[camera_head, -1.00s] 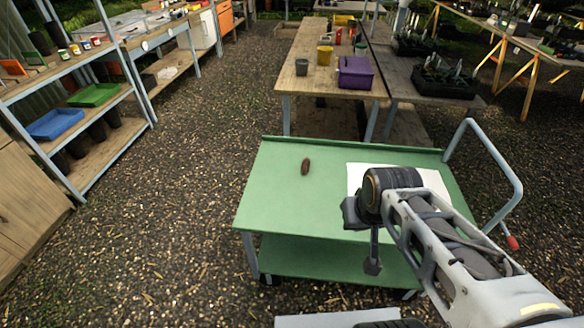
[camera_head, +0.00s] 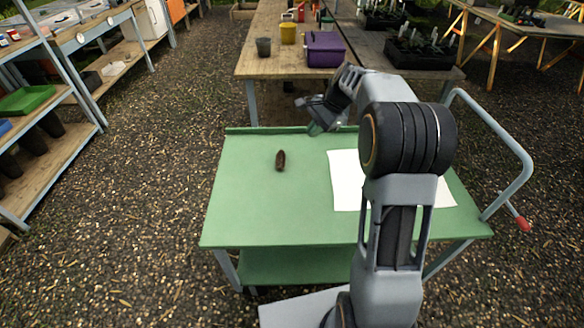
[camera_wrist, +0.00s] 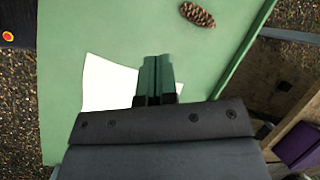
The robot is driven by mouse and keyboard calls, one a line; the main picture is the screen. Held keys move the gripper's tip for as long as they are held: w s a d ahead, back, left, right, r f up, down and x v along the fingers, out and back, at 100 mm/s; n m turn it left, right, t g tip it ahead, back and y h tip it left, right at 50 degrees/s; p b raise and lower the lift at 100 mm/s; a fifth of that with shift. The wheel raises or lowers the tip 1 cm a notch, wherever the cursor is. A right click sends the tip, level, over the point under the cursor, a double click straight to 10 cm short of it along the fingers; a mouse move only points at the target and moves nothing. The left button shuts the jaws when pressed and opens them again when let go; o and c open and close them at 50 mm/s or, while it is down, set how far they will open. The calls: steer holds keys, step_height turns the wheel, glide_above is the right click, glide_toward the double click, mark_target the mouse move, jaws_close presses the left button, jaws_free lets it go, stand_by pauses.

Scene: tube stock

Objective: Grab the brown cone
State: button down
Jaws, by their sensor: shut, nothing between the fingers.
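The brown cone (camera_head: 280,160) lies on the left part of the green cart top (camera_head: 250,205), towards its far edge. It also shows in the wrist view (camera_wrist: 197,14) at the top, just right of the middle, as a scaly pine cone. My gripper (camera_head: 314,127) hangs over the far edge of the cart, to the right of the cone and apart from it. In the wrist view my fingers (camera_wrist: 157,62) are together with nothing between them, and the cone lies beyond their tips to the right.
A white sheet (camera_head: 346,180) lies on the cart, partly hidden by my arm. A handle rail (camera_head: 505,150) with a red grip stands at the cart's right. A wooden bench (camera_head: 270,65) with a purple box (camera_head: 325,50) stands behind the cart. The cart's left half is otherwise clear.

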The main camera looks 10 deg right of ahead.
steer(key=w+d+f+m+y+b, duration=0.1)
steer(key=w+d+f+m, duration=0.1)
steer(key=f, duration=0.3)
steer(key=w+d+f+m+y+b, duration=0.1)
steer(key=w+d+f+m+b, duration=0.1)
steer(key=w+f, duration=0.2)
steer(key=w+d+f+m+y+b, duration=0.1)
steer(key=w+d+f+m, duration=0.1)
steer(key=f, duration=0.4)
steer(key=shift+w+d+f+m+y, duration=0.15)
steer(key=shift+w+f+m+y, duration=0.1)
steer(key=shift+w, duration=0.2)
steer(key=shift+w+d+f+m+y, duration=0.15)
steer(key=shift+w+m, duration=0.1)
steer(key=shift+w, duration=0.2)
steer(key=b, duration=0.2)
glide_toward(292, 165)
steer(key=x, duration=0.4)
steer(key=shift+f, duration=0.4)
steer(key=a, duration=0.3)
steer(key=shift+w+f, duration=0.15)
steer(key=shift+w, duration=0.15)
steer(key=shift+w+a, duration=0.15)
steer(key=shift+a, duration=0.4)
